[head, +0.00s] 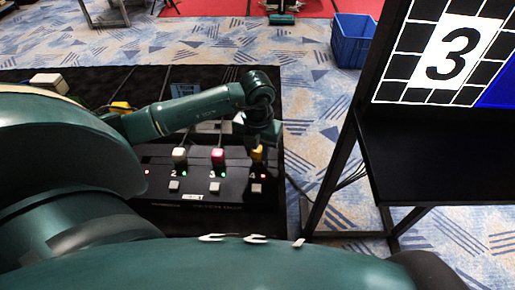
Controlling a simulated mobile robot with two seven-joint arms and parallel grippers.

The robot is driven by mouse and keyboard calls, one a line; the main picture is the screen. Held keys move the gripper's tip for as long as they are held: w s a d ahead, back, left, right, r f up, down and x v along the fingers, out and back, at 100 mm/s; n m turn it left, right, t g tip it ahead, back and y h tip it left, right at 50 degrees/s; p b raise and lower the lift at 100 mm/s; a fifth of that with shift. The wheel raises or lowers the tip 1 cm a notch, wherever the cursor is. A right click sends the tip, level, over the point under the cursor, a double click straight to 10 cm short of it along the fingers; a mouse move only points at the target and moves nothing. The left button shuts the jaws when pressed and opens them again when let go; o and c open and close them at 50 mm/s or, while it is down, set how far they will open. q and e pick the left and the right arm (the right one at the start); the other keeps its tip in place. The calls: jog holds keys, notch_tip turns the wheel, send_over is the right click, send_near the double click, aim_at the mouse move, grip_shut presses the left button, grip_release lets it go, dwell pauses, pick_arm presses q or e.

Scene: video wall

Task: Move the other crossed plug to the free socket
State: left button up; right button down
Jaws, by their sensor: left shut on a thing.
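A black socket panel (235,190) lies in the middle, with numbers 2, 3 and 4 showing. A whitish plug (179,155) stands at socket 2 and a red plug (218,154) at socket 3, both beside green lights. My left gripper (258,146) points down over position 4 and is shut on the yellow plug (258,156). The light by 4 is red. I cannot tell whether the yellow plug is seated in the socket. Another red light shows at the panel's left, where my arm hides part of the panel. My right gripper is not in view.
A dark screen (458,50) on a black stand shows a large 3 and part of a blue area at right. A blue crate (353,40) stands behind it. A yellow object (121,106) and a pale block (48,83) show behind my left arm. Cables hang near the stand.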

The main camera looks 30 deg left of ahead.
pick_arm(q)
jog(key=shift+f+b, duration=0.75)
jog(key=shift+f, duration=0.25)
jog(key=o, duration=1.6)
jog(key=shift+r, duration=0.2)
jog(key=shift+r+p, duration=1)
jog(key=shift+r, duration=0.1)
jog(key=shift+r+p, duration=1.65)
jog(key=shift+r, duration=0.7)
jog(key=shift+f, duration=0.1)
